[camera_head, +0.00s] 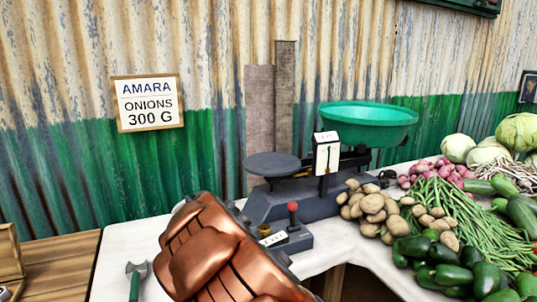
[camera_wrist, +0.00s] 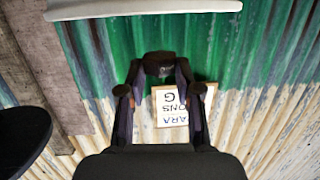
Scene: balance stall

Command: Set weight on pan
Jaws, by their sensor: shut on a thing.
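A balance scale (camera_head: 285,203) stands on the white counter. Its flat dark pan (camera_head: 272,163) is on the left and looks empty. Its green bowl (camera_head: 368,122) is on the right, also with nothing visible above its rim. My gripper (camera_wrist: 159,75) is shut on a small dark brown weight (camera_wrist: 159,63) at its fingertips. In the wrist view, the picture is upside down and the dark pan (camera_wrist: 22,138) shows at the left edge, apart from the weight.
A red-knobbed lever (camera_head: 292,207) stands at the scale's front. Potatoes (camera_head: 372,205), onions and green vegetables crowd the right. A wall sign (camera_head: 149,102) reads "AMARA ONIONS 300 G". A green-handled tool (camera_head: 135,280) lies on the counter (camera_head: 120,245), left of my arm.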

